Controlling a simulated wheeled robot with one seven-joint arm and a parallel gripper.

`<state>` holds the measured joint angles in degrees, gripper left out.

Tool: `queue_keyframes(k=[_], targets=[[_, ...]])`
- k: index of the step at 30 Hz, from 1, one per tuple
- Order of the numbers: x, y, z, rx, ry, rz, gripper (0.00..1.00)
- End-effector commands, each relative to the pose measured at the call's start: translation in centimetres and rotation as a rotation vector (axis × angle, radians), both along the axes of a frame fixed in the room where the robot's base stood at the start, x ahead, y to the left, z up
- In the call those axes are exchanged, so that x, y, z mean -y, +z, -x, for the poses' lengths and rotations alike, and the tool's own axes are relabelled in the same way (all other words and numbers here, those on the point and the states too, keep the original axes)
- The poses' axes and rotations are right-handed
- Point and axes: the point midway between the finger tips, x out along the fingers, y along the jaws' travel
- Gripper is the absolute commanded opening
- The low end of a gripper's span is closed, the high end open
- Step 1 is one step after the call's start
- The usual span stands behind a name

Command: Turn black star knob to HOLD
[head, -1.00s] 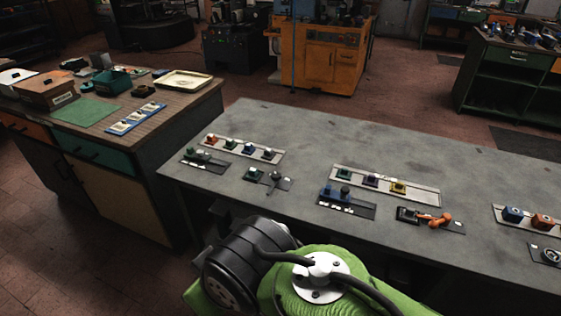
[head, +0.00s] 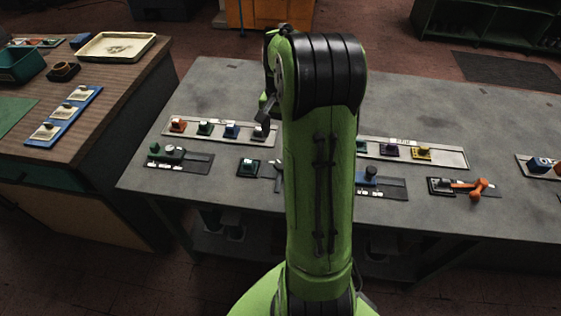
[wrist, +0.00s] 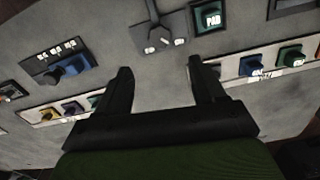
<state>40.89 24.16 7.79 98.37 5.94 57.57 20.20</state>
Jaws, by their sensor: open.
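The black star knob (head: 278,174) is partly hidden behind my arm in the head view. In the wrist view its dark plate (wrist: 175,24) is at the top centre, with small white labels along the near edge. A dark upright part of the knob (wrist: 152,11) is cut by the top edge there. The label words and the knob's pointing are too small to read. My gripper (wrist: 160,70) is open and empty, its two black fingers apart over the bench, short of the plate in the picture.
A green PAD button (wrist: 211,17) sits beside the plate. A blue knob on a labelled plate (wrist: 62,70) is at left. A rail with blue and green knobs (wrist: 270,65) is at right. The orange lever (head: 479,187) stands further right on the grey bench (head: 225,90).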

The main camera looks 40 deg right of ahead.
Motion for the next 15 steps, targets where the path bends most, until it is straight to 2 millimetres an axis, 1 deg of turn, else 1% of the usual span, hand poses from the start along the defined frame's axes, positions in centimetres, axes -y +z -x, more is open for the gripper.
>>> queue_keyframes(k=[1,9,12,15], targets=[[0.0,-1.8,0.1,-0.004,-0.001,-0.003,0.69],[-0.1,-8.7,0.1,-0.003,0.002,-0.004,0.69],[-0.1,-10.6,0.1,-0.002,0.003,-0.003,0.69],[-0.1,-11.8,0.1,-0.001,0.003,-0.001,0.69]])
